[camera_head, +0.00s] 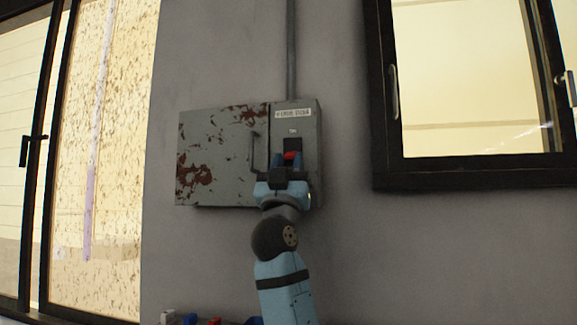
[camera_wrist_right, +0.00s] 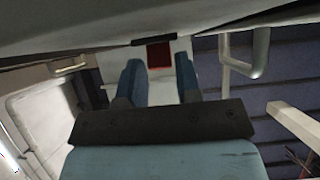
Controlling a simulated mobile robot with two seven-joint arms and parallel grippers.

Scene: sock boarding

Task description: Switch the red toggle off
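The red toggle (camera_head: 291,155) sits on a black switch plate in a grey wall-mounted electrical box (camera_head: 308,130). In the right wrist view the red toggle (camera_wrist_right: 159,55) shows between and just beyond the fingertips. My right gripper (camera_head: 287,163) is raised in front of the box, right below the toggle. Its two blue fingers (camera_wrist_right: 158,72) are apart with nothing held between them. I cannot tell whether a finger touches the toggle. My left gripper is not in view.
The box's rusty grey door (camera_head: 215,155) stands open to the left, with a handle (camera_head: 254,150) near the gripper. A conduit (camera_head: 291,50) rises above the box. A dark-framed window (camera_head: 470,178) is at the right. Small coloured things lie at the bottom edge.

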